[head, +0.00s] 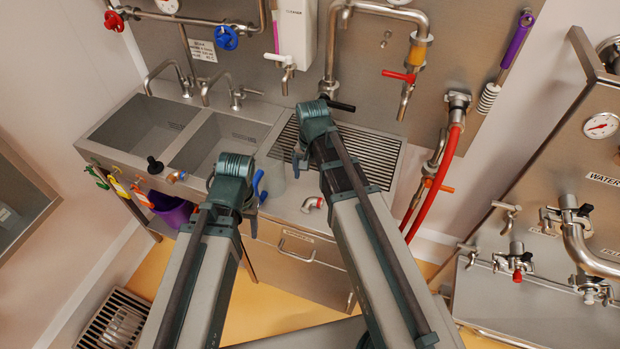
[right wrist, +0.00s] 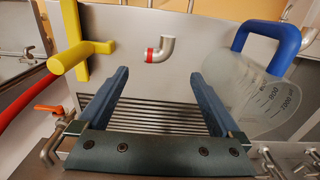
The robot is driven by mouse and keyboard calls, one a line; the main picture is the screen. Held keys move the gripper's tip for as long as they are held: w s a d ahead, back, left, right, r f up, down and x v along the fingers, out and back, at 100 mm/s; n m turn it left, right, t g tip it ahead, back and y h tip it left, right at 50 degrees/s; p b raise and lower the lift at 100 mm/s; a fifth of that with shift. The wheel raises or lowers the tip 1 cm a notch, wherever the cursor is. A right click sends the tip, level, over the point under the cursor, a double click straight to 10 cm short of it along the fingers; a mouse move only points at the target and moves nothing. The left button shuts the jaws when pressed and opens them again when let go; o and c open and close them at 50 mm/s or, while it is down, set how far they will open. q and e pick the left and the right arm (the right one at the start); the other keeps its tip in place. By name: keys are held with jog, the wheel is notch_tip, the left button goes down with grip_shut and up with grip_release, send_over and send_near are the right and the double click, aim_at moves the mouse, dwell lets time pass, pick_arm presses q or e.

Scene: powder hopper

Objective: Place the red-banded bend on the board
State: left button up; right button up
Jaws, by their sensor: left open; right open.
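The red-banded bend (head: 312,204), a small steel elbow with a red band at one end, lies on the counter's front strip, in front of the slatted drainboard (head: 385,156). In the right wrist view the bend (right wrist: 167,47) lies beyond my fingertips, in line with the gap between them. My right gripper (right wrist: 160,76) is open and empty above the slats (right wrist: 150,116); in the head view its fingers (head: 299,162) are partly hidden by the arm. My left gripper (head: 252,218) is open near the counter's front edge, its fingers mostly hidden.
A clear jug with a blue handle (right wrist: 265,45) stands beside the drainboard, close to both grippers. A yellow handle (right wrist: 75,48) and a red hose (head: 447,165) are on the other side. Two sink basins (head: 140,128) lie left.

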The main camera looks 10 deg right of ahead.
jog(key=s+a+n+h, duration=0.1)
jog(key=s+a+n, duration=0.7)
jog(key=s, duration=0.5)
jog(key=shift+a+n, duration=0.4)
jog(key=shift+n, duration=0.8)
